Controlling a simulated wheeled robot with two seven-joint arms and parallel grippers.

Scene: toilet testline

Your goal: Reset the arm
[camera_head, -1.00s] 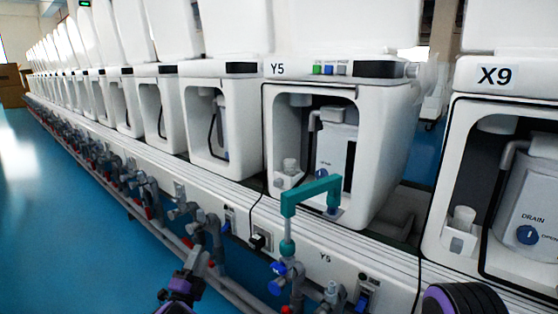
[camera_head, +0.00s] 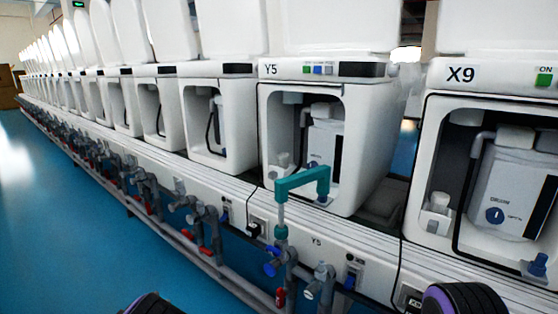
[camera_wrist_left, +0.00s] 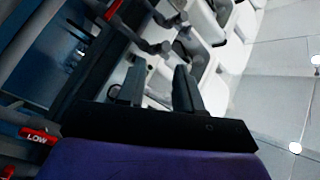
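My left gripper (camera_wrist_left: 158,78) shows in the left wrist view, with its two dark fingers apart and nothing seen between them. In the head view only a black and purple part of my left arm (camera_head: 150,304) shows at the bottom edge. A black and purple part of my right arm (camera_head: 465,299) shows at the bottom right, and its gripper is out of the picture. A teal bent pipe (camera_head: 302,180) stands upright on the blue-handled valve (camera_head: 275,258) in front of the Y5 unit (camera_head: 372,125). Both arms are apart from it in the head view.
White toilet test units run in a row to the far left, with the X9 unit (camera_head: 425,150) at the right. Grey pipes and valves (camera_head: 205,220) line the front of the bench. Blue floor (camera_head: 60,230) at the left is clear.

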